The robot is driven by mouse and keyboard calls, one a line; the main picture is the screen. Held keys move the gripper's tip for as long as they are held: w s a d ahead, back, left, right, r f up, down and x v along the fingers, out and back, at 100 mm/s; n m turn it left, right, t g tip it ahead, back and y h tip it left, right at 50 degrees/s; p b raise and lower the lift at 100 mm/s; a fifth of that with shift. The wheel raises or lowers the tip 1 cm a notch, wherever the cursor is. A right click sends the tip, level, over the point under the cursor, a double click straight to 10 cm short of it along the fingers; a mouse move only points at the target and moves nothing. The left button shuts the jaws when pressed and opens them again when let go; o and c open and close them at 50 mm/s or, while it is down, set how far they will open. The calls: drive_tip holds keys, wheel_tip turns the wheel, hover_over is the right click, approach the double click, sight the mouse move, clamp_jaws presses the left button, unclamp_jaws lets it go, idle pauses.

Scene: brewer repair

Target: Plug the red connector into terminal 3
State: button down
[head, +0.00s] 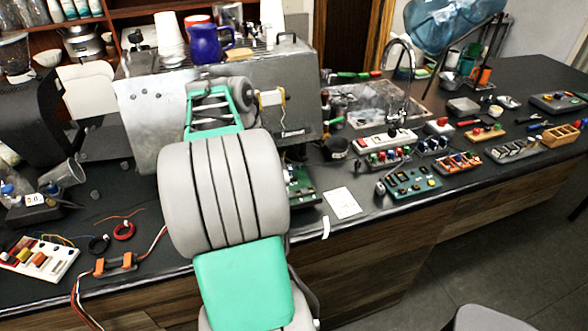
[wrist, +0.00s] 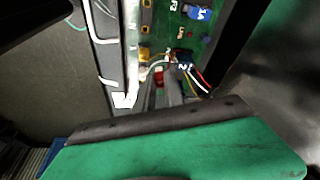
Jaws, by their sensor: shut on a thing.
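In the wrist view my gripper (wrist: 160,82) is shut on a small red connector (wrist: 158,75), held between its two grey fingertips. The fingertips are over the lower end of the green circuit board (wrist: 190,30) in the machine's opening. A dark connector marked 2 (wrist: 183,62), with thin wires, sits close to the right of the red one. I cannot read a 3, and whether the red connector touches a socket is too small to tell. In the head view my arm hides the gripper and the connector; part of the board (head: 302,187) shows at the arm's right.
In the wrist view white wires (wrist: 104,45) run down the panel left of the board, and dark walls flank the opening. In the head view the metal machine (head: 150,115) stands behind my arm. A white card (head: 342,202) and several switch blocks (head: 413,181) lie to the right.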

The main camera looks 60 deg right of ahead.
drive_tip(key=s+d+m, duration=0.1)
drive_tip(key=s, duration=0.1)
drive_tip(key=s+d+m, duration=0.1)
drive_tip(key=s, duration=0.1)
drive_tip(key=s+d+m+g, duration=0.1)
drive_tip(key=s+m, duration=0.1)
drive_tip(key=s, duration=0.1)
drive_tip(key=shift+d+f+y, duration=0.25)
drive_tip(key=shift+f+y, duration=0.05)
wheel_tip(320, 180, down, 3)
drive_tip(key=b, duration=0.3)
drive_tip(key=shift+f, duration=0.2)
drive_tip(key=shift+r, duration=0.15)
drive_tip(key=shift+w+a, duration=0.15)
drive_tip(key=shift+f+b, duration=0.75)
drive_tip(key=shift+b, duration=0.05)
idle(0.8)
drive_tip(key=c, duration=1.3)
unclamp_jaws()
drive_tip(key=shift+c, duration=0.2)
drive_tip(key=p+v, duration=0.1)
drive_tip(key=v, duration=0.6)
drive_tip(key=shift+r+p, duration=0.4)
